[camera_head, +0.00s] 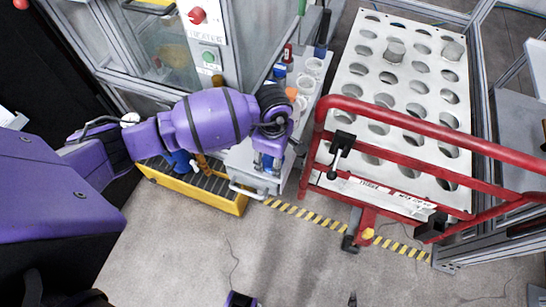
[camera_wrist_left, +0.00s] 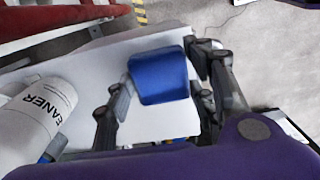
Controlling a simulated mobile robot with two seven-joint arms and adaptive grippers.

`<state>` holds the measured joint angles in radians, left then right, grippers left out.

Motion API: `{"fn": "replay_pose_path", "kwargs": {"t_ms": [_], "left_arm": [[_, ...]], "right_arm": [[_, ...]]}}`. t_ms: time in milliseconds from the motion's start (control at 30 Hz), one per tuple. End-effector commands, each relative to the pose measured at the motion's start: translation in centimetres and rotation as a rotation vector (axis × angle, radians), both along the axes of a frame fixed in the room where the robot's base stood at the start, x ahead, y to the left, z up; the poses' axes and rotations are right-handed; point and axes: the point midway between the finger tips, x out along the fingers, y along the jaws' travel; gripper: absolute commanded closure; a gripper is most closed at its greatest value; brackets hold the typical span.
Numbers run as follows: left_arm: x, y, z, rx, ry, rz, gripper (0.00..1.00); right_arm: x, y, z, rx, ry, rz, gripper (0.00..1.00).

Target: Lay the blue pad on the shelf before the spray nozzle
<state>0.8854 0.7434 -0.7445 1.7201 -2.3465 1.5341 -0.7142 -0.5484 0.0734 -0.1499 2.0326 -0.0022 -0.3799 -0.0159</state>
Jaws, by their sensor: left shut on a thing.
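The blue pad (camera_wrist_left: 158,75) is between the fingers of my left gripper (camera_wrist_left: 160,92) in the left wrist view. It appears over the white shelf (camera_wrist_left: 165,123); I cannot tell whether it touches the surface. A white bottle marked CLEANER (camera_wrist_left: 40,115) lies to the left of the pad in that view; its spray nozzle is not clear to me.
A red-railed trolley (camera_head: 425,125) with a white holed plate (camera_head: 350,75) stands close on the right. A yellow-edged crate (camera_head: 190,195) sits on the floor to the left of the cart. Cups (camera_head: 306,84) stand farther back on the cart.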

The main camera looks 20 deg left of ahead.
Motion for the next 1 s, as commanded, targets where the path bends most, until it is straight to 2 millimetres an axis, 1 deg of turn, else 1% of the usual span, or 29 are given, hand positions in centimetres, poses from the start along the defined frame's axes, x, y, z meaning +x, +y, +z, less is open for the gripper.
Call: {"fn": "replay_pose_path", "kwargs": {"t_ms": [33, 67, 167, 200, 467, 533, 633, 767, 1000], "left_arm": [[0.0, 0.0, -0.3, 0.001, 0.002, 0.0, 0.72], [0.0, 0.0, -0.2, 0.0, 0.002, 0.0, 0.46], [0.0, 0.0, -0.2, 0.0, 0.001, 0.0, 0.33], [0.0, 0.0, -0.2, 0.0, 0.001, 0.0, 0.31], [0.0, 0.0, -0.1, 0.0, 0.001, 0.0, 0.31], [0.0, 0.0, 0.1, 0.0, 0.0, 0.0, 0.31], [0.1, 0.0, 1.1, 0.0, -0.002, 0.0, 0.31], [0.1, 0.1, 3.5, 0.001, -0.003, -0.002, 0.31], [0.1, 0.0, 8.7, 0.001, -0.004, -0.001, 0.31]], "right_arm": [[-0.1, 0.0, -0.3, -0.001, 0.003, 0.001, 0.6], [-0.1, 0.0, -0.2, -0.001, 0.002, 0.001, 0.6], [0.0, 0.0, -0.2, 0.0, 0.003, 0.001, 0.6], [0.0, 0.0, -0.2, 0.0, 0.002, 0.001, 0.6], [0.0, 0.0, -0.2, 0.0, 0.002, 0.001, 0.6], [0.1, 0.0, 0.0, 0.0, -0.001, 0.001, 0.6], [0.2, 0.0, 0.1, 0.001, -0.002, 0.001, 0.6], [0.3, 0.0, 0.3, 0.001, -0.004, 0.001, 0.6], [0.3, 0.0, 0.4, 0.002, -0.005, 0.0, 0.6]]}}
